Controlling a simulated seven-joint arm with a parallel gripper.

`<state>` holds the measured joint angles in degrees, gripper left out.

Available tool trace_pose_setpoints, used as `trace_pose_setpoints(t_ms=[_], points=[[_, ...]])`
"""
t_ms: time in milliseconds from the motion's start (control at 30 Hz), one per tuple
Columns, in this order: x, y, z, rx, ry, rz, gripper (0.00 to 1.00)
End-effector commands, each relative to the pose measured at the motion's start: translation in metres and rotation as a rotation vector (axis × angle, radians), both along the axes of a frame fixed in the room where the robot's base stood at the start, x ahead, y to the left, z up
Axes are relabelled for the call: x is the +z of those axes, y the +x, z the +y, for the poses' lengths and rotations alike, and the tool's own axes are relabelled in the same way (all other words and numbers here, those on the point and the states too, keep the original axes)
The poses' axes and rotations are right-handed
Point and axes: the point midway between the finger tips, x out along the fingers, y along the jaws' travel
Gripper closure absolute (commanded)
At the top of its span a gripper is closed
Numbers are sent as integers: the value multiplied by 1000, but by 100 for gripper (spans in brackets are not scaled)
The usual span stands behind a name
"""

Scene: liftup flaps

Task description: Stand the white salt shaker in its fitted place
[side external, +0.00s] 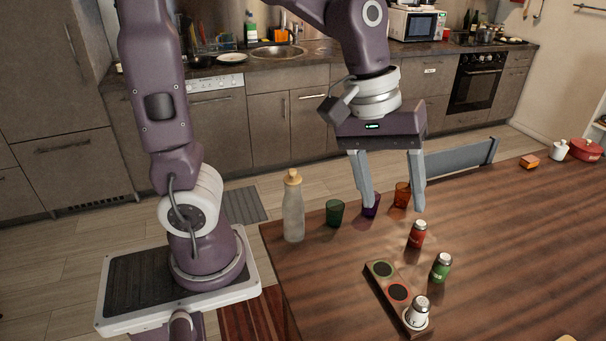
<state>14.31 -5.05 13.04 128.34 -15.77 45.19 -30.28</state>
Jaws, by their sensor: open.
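The white salt shaker (416,311) has a grey cap and dark lettering. It stands at the near end of a wooden holder (391,313), over the place there with a pale rim. Whether it is fully seated I cannot tell from this view. The holder's other two round places, one ringed green (382,269) and one ringed red (398,292), are empty. My gripper (393,208) is open with nothing between its fingers. It hangs pointing down above the table, behind the holder and well apart from the white shaker.
A red shaker (416,235) and a green shaker (441,268) stand right of the holder. Behind are a glass bottle (293,210) and green (334,213), purple (371,207) and orange (402,195) cups, the latter two close to my fingers. The table's right side (520,240) is mostly clear.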

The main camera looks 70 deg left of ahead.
Motion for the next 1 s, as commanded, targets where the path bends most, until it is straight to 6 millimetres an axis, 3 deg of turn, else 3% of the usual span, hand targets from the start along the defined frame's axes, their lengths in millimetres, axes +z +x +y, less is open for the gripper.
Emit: trace_pose_setpoints(t_ms=[33, 100, 200, 300, 1000], points=[[19, -27, 10, -117, 42, -91, 41], [30, -64, 23, -288, 146, -197, 41], [32, -101, 38, -464, 302, -292, 41], [28, -119, 48, -558, 408, -331, 41], [27, -125, 50, -591, 442, -342, 41]])
